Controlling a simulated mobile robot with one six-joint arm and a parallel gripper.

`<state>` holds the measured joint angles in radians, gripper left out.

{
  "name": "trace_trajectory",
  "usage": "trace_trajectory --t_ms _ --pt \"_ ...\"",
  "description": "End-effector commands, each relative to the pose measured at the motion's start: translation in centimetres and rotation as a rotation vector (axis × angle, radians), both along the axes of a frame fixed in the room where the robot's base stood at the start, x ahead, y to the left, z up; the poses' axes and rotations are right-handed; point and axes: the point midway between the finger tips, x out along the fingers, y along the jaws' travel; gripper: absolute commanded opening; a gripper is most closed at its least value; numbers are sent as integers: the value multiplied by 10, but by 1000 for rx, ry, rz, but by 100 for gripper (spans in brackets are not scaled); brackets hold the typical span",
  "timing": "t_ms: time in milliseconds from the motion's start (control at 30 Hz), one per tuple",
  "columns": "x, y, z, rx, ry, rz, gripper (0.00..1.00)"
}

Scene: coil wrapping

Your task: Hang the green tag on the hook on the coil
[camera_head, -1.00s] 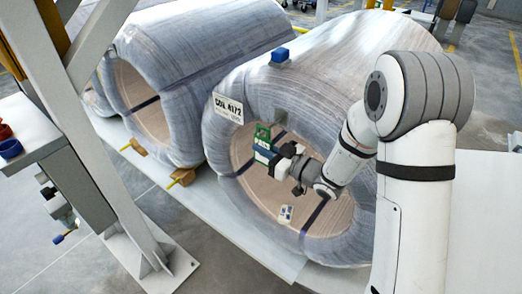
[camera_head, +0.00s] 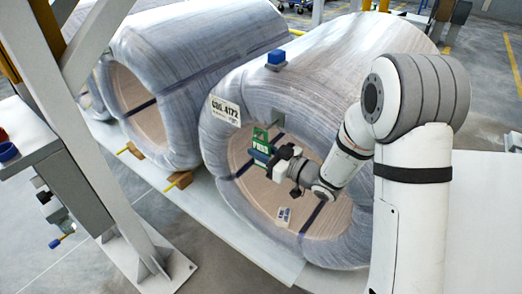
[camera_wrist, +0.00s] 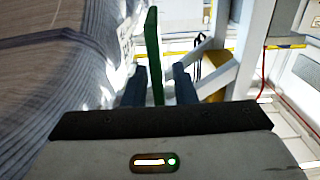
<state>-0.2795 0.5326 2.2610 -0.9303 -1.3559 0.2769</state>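The green tag (camera_head: 260,136), with white lettering, is upright in front of the open face of the right coil (camera_head: 216,158). My gripper (camera_head: 263,156) has it by its lower part, with dark fingers across it. In the wrist view, the green tag (camera_wrist: 153,50) stands edge-on between the two fingers of my gripper (camera_wrist: 159,84). A narrow gap shows beside the right finger. A small grey piece (camera_head: 278,117), perhaps the hook, is on the coil's upper rim, just above and right of the tag. I cannot see the tag touching it.
A white label (camera_head: 225,110) is on the coil's face and a blue block (camera_head: 276,57) is on its top. Another wrapped coil (camera_head: 180,95) lies to the left. A grey steel frame (camera_head: 110,170) stands at the left. A second small label (camera_head: 284,215) is inside the coil's bore.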

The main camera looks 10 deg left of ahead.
Motion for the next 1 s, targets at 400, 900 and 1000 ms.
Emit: trace_trajectory --t_ms 400,900,1000 --pt "-2 -7 0 -1 0 -2 32" --pt "-28 -71 0 0 1 -3 32" --pt "-29 -73 0 0 0 -2 32"
